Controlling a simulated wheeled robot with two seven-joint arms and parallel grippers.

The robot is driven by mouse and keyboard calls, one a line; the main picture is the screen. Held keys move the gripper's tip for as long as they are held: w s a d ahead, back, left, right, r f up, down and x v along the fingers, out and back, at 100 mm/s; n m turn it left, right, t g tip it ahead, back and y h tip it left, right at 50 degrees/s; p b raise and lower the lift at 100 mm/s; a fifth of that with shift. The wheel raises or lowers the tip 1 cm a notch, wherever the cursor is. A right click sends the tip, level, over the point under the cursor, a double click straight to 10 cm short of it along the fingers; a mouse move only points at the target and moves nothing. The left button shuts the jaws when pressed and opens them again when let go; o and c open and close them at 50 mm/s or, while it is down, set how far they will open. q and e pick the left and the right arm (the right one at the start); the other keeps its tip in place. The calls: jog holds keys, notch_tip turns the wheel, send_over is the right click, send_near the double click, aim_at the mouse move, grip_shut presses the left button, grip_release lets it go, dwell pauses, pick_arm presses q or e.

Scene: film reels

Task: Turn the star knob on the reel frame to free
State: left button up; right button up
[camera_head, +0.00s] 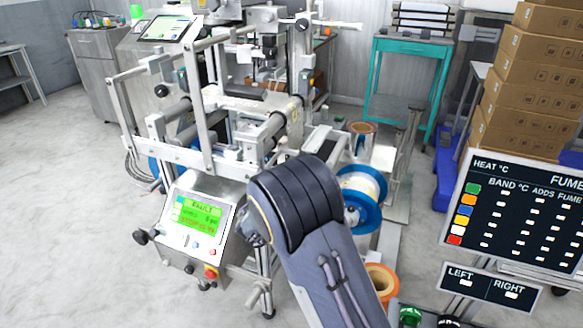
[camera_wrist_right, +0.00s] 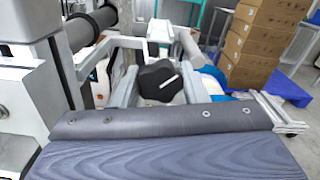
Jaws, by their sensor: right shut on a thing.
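The black star knob (camera_wrist_right: 160,82) shows in the right wrist view, with a white mark line on its face that slants up to the right. My right gripper (camera_wrist_right: 161,88) is shut on the star knob, one grey finger on each side of it. In the head view my right arm comes up from the bottom and hides the knob and the gripper. The reel frame (camera_head: 228,168) is the light metal machine with rollers and rails at the centre. My left gripper is not in view.
A control panel (camera_head: 197,222) with a green screen stands left of my arm. A blue-flanged reel (camera_head: 362,188) is right of my arm, with an orange roll (camera_head: 381,278) below. Stacked cardboard boxes (camera_head: 530,80) and a heat board (camera_head: 520,210) are at right. The floor at left is clear.

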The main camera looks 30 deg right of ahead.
jog(key=o, duration=1)
jog(key=shift+p+v, duration=0.6)
jog(key=shift+v, duration=3.35)
